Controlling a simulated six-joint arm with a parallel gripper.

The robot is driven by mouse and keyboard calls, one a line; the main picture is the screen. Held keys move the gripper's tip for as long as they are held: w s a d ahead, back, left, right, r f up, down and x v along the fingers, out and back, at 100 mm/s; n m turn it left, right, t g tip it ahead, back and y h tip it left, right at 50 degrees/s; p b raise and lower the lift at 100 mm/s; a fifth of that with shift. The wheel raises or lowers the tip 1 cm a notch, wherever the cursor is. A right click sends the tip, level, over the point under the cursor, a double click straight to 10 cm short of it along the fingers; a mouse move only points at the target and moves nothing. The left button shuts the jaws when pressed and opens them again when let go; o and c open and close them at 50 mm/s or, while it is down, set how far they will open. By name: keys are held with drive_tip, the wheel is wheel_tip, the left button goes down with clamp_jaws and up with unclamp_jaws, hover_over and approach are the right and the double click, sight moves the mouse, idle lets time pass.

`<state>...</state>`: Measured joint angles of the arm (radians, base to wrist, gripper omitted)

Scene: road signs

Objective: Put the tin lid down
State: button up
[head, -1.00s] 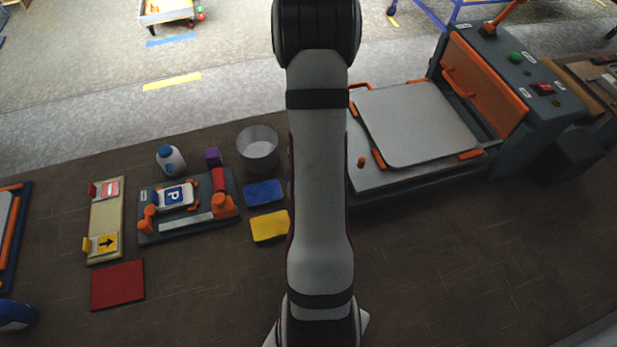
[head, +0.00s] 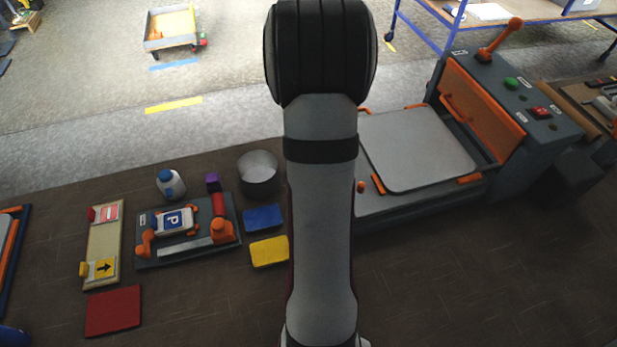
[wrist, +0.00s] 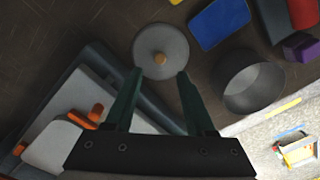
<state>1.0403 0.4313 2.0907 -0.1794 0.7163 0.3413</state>
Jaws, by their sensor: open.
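The tin lid (wrist: 150,43), a grey disc with a wooden-coloured knob, shows in the wrist view, apparently flat on the dark table top. My gripper (wrist: 159,72) is open, its two dark green fingertips on either side of the lid's near part, just short of the knob. I cannot tell how high the fingertips are above the lid. The open grey tin (wrist: 250,84) stands beside the lid, to its right in the wrist view. In the head view the tin (head: 258,175) shows left of my arm, while my arm hides the lid and gripper.
A blue pad (head: 263,218) and a yellow pad (head: 269,251) lie in front of the tin. A large press (head: 415,150) is to the right. The front of the table is clear.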

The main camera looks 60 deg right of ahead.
wheel_tip(320, 180, up, 5)
drive_tip(key=w+a+r+n, duration=0.2)
drive_tip(key=a+r+n, duration=0.1)
drive_tip(key=a, duration=0.6)
drive_tip(key=w+a+r+n, duration=0.2)
drive_tip(key=a+r+n, duration=0.15)
drive_tip(key=a, duration=0.55)
drive_tip(key=s+a+r+n+y, duration=0.1)
drive_tip(key=s+a+n, duration=0.2)
drive_tip(key=a, duration=0.4)
drive_tip(key=s+a+r+n, duration=0.1)
drive_tip(key=s+a+n, duration=0.2)
drive_tip(key=s+a, duration=0.2)
drive_tip(key=a, duration=0.2)
drive_tip(key=shift+s+a+y, duration=0.3)
drive_tip(key=shift+a+y, duration=0.1)
